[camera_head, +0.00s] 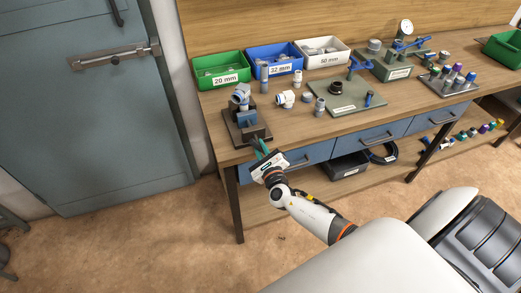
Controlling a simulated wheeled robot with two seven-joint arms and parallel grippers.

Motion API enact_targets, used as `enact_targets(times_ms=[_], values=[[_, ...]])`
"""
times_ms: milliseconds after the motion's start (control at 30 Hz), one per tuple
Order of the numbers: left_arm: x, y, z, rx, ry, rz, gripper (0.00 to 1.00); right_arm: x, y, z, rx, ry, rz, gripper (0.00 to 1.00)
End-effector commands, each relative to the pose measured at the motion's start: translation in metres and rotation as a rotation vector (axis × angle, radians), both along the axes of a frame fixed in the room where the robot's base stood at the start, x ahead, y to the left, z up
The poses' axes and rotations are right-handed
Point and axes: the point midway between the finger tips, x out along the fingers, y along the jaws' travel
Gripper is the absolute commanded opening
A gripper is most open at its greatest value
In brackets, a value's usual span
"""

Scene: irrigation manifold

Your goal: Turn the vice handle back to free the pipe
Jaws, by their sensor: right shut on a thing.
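The vice (246,119) is a dark block with a blue part on a dark base plate, at the left front edge of the workbench. A grey and white pipe piece with a fitting (241,95) sits at the top of the vice. My right gripper (259,148) reaches up from below to the front of the vice, at the bench's front edge. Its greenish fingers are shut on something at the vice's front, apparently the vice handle. The handle is mostly hidden by the fingers, so its angle cannot be told. My left gripper is not in view.
Green (220,69), blue (274,57) and white (321,52) bins stand at the bench's back. Loose fittings (286,99) and a grey plate with valve parts (345,99) lie right of the vice. Blue drawers (305,157) run below the bench edge, near my right arm.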

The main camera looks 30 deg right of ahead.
Motion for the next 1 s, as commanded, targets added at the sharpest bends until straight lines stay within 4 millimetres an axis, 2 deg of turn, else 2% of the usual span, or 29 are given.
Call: enact_targets(times_ms=[100,233,667,900,933,1000], values=[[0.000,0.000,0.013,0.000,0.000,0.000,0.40,-0.001,0.000,0.002,-0.134,0.038,0.002,0.00],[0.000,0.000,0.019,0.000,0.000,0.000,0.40,-0.001,0.000,0.001,-0.245,0.063,0.000,0.00],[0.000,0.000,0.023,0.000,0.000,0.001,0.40,-0.001,0.000,0.001,-0.315,0.081,0.001,0.00],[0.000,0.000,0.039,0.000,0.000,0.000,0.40,-0.001,0.000,0.001,-0.562,0.140,0.002,0.00],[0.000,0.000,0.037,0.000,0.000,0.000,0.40,-0.001,0.001,-0.001,-0.564,0.140,0.002,0.18],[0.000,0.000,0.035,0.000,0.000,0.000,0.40,-0.001,0.001,-0.001,-0.559,0.139,0.001,0.29]])
